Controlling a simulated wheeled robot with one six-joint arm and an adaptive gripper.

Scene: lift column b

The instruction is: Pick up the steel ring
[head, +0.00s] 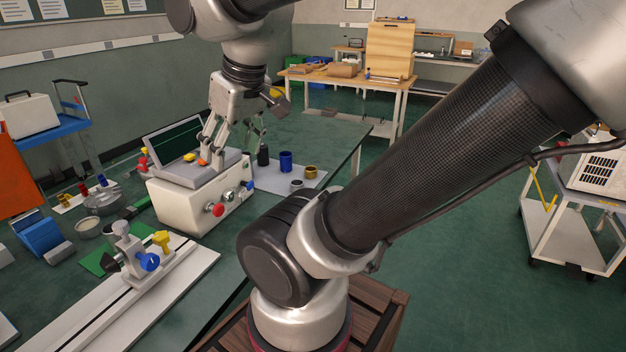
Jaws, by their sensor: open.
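A small grey ring-like piece (297,184), which looks like the steel ring, stands on a pale mat (268,180) on the green bench. A brass ring (311,172) and a blue cylinder (286,161) stand close to it. My gripper (225,154) points down, open, with nothing seen between its fingers. It appears above or in front of a white instrument box (185,208), to the left of the grey piece and apart from it. The exact height of the fingertips is hard to tell.
A black cylinder (263,157) stands at the mat's left. The box has a tilted screen (172,140) and a red knob (217,210). A rail with a blue knob (149,262) lies front left. My arm crosses the right side of the view.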

